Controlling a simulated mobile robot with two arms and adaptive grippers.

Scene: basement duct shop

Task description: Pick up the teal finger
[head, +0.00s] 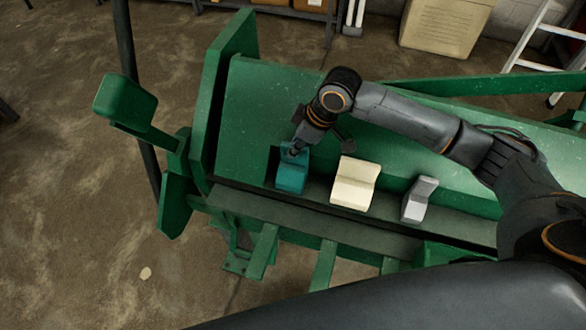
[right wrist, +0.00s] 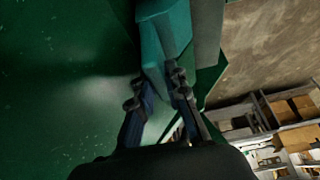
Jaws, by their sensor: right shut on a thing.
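The teal finger (head: 291,176) stands on the ledge of a green machine, at the left end of a row of blocks in the head view. My right gripper (head: 296,149) reaches down to its upper end and is shut on it. In the right wrist view both fingertips (right wrist: 160,92) press on the sides of the teal finger (right wrist: 165,38). I cannot tell whether the finger is clear of the ledge. My left gripper is not in view.
A cream block (head: 354,184) and a narrower grey block (head: 418,199) stand to the right of the teal finger on the same ledge. The green machine (head: 250,110) has a raised side plate at left. Shelving (right wrist: 285,112) and a ladder (head: 540,42) stand beyond.

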